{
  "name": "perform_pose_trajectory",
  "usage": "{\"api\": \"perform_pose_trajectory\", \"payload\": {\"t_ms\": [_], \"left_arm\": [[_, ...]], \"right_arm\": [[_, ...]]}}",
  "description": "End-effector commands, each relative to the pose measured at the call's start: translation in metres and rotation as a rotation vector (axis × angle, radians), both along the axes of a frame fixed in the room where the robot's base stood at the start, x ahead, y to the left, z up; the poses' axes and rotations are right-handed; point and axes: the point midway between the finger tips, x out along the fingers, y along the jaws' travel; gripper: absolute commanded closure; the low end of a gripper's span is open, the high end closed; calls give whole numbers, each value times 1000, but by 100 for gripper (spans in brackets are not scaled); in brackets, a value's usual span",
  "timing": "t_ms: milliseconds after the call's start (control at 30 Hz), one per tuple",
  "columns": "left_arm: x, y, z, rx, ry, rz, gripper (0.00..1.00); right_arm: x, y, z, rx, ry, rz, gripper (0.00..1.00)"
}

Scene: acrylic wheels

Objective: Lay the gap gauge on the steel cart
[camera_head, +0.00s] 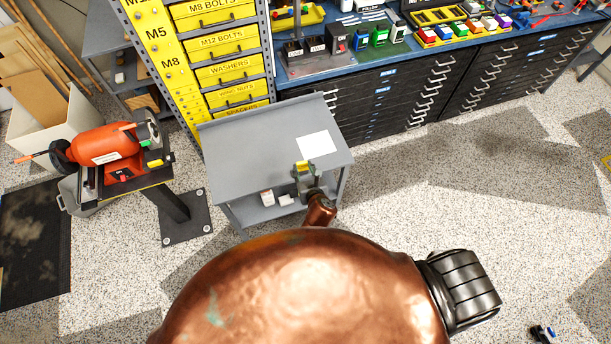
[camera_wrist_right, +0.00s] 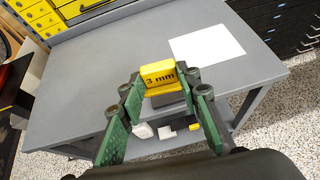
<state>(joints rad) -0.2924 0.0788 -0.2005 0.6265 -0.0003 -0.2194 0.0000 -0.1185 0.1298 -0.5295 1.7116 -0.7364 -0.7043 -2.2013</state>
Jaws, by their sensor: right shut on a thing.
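The gap gauge (camera_wrist_right: 158,77) is a small yellow block marked "3 mm", seen in the right wrist view. My right gripper (camera_wrist_right: 158,92) is shut on it, with green-padded fingers on both sides. In the head view the gauge (camera_head: 301,167) shows as a small yellow spot at the gripper (camera_head: 303,176). The grey steel cart (camera_head: 245,147) stands below and beyond the gripper, and its top also fills much of the wrist view (camera_wrist_right: 110,65). The gauge appears over the cart's near edge; its height above the top is hard to tell. My left gripper is not in view.
A white sheet (camera_head: 317,144) lies on the right part of the cart top; the rest of the top is bare. Small white items (camera_head: 267,197) sit on the lower shelf. A yellow-drawer rack (camera_head: 225,70) stands behind, a red grinder (camera_head: 105,147) at left.

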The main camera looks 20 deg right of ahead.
Motion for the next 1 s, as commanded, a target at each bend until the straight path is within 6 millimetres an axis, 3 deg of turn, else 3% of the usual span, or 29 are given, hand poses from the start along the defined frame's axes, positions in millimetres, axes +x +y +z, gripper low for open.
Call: {"api": "perform_pose_trajectory", "payload": {"t_ms": [100, 233, 800, 1000], "left_arm": [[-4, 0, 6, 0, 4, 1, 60], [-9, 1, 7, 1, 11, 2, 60], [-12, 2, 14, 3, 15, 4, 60], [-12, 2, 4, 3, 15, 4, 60]], "right_arm": [[-9, -1, -33, 0, 5, 49, 100], [-14, -2, -48, 2, 2, 74, 100], [-19, -2, -50, 0, 2, 82, 100], [-8, -1, -62, 2, 2, 81, 100]]}}
